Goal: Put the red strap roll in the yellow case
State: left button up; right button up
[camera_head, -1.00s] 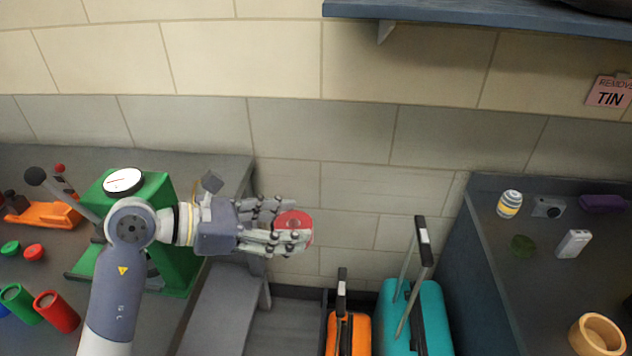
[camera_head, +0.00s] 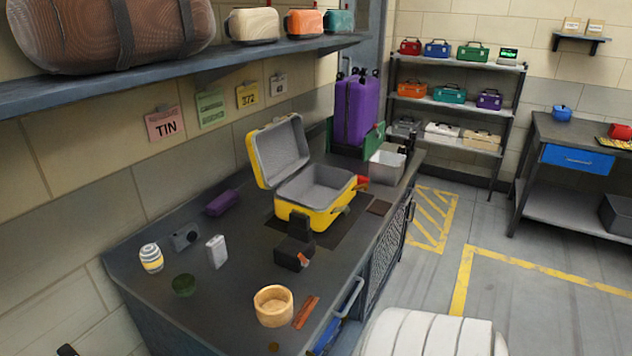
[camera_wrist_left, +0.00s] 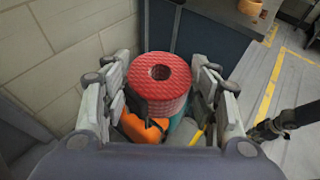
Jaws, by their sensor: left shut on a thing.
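The red strap roll (camera_wrist_left: 160,77) is a thick textured ring with a hole in its middle, seen in the left wrist view. My left gripper (camera_wrist_left: 161,92) is shut on it, with fingers on both sides. The yellow case (camera_head: 320,218) stands open on the dark bench in the head view, its lid raised at the back left. Its grey inside (camera_head: 315,185) looks empty.
A shelf (camera_head: 200,68) overhangs the bench. An orange suitcase (camera_wrist_left: 140,128) is below the roll.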

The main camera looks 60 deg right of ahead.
aim_at(322, 191)
jog(key=l, duration=0.6)
jog(key=l+u, duration=0.15)
jog(key=l, duration=0.5)
jog(key=k+l, duration=0.1)
jog(key=l, duration=0.5)
jog(key=l+u, duration=0.15)
jog(key=l, duration=0.45)
jog(key=k+l, duration=0.1)
jog(key=l, duration=0.5)
jog(key=k+l+u, duration=0.1)
jog(key=l, duration=0.5)
jog(key=k+l+u, duration=0.1)
jog(key=l, duration=0.5)
